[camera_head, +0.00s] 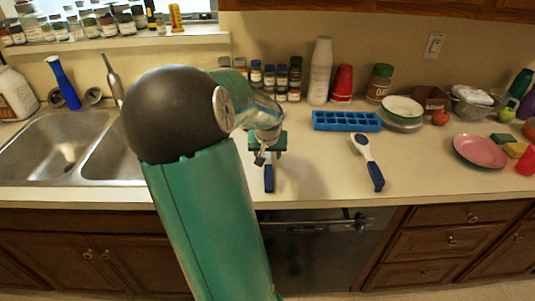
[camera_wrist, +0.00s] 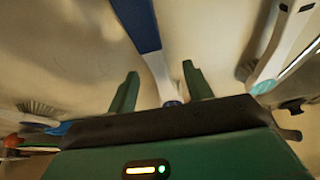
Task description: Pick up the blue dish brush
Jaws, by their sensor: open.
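A brush with a blue handle (camera_head: 268,182) lies on the counter near its front edge, below my gripper (camera_head: 268,155). In the wrist view its blue handle (camera_wrist: 140,24) runs up to the top, and its white neck (camera_wrist: 161,80) passes between my two open fingers (camera_wrist: 160,84). The fingers stand apart on either side of the neck, with gaps visible. My gripper covers the brush's head in the head view. A second brush with a white head and dark blue handle (camera_head: 370,165) lies to the right.
A blue ice tray (camera_head: 346,121) lies behind the second brush. A pink plate (camera_head: 479,151) and sponges are at the right. The sink (camera_head: 45,150) is at the left, with an upright blue item (camera_head: 64,84) behind it. Bottles and jars line the wall.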

